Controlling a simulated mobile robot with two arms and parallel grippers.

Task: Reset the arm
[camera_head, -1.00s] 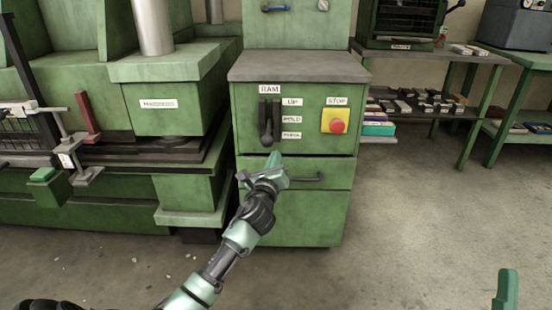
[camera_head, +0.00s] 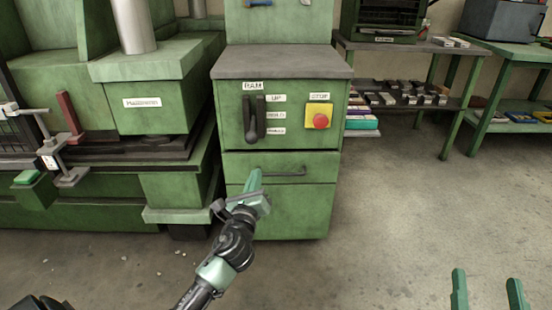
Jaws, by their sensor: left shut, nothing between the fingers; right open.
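My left gripper (camera_head: 254,184) is green, shut and empty. It is in front of the drawer part of the green control cabinet (camera_head: 290,222), below the lever panel; whether it touches the cabinet I cannot tell. My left arm (camera_head: 233,246) comes up from the bottom of the view. My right gripper (camera_head: 488,292) is at the bottom right, with two green fingers apart and nothing between them. The rest of the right arm is out of view.
The cabinet has a black RAM lever (camera_head: 251,122), pointing down, a red stop button (camera_head: 320,120) and a drawer handle (camera_head: 283,173). A green press (camera_head: 148,108) stands at left. Shelves (camera_head: 402,104) stand at back right. The floor (camera_head: 400,215) at right is clear.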

